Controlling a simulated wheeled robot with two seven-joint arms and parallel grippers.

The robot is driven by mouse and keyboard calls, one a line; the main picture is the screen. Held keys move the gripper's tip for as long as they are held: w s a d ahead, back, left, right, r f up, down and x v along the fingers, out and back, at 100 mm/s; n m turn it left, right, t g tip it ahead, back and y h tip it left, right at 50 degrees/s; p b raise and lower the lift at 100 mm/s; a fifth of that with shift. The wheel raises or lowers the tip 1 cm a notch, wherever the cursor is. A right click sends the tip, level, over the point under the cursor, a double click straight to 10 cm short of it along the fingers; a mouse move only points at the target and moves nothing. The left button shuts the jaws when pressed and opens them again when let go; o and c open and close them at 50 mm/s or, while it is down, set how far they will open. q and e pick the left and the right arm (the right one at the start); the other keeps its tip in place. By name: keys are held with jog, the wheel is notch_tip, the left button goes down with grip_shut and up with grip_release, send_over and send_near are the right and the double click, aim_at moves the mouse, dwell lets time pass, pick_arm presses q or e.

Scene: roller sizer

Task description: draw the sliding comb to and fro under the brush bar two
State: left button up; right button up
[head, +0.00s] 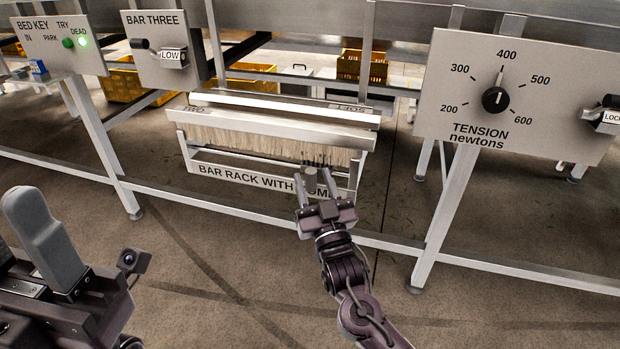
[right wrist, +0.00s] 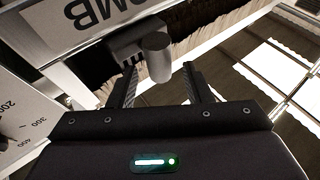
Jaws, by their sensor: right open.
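Brush bar two (head: 265,137) lies in the rack, its pale bristles hanging down; the label "TWO" shows at its left. The bristles also show in the right wrist view (right wrist: 210,20). The sliding comb (head: 316,160) is a small dark toothed piece at the bristles' right part, with a grey cylindrical knob (right wrist: 158,58). My right gripper (head: 315,176) is open, its fingers on either side of the knob in the right wrist view (right wrist: 160,85); I cannot tell whether they touch it. My left gripper (head: 45,240) is partly cut off at the lower left, away from the rack.
The rack's front plate (head: 225,172) reads "BAR RACK WITH COMB", partly hidden by my right gripper. A tension dial panel (head: 560,90) stands at right, the "BAR THREE" panel (head: 150,75) at left. A metal rail (head: 400,245) crosses below the rack. The floor in front is clear.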

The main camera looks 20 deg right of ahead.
jog(key=shift+x, duration=1.3)
grip_shut()
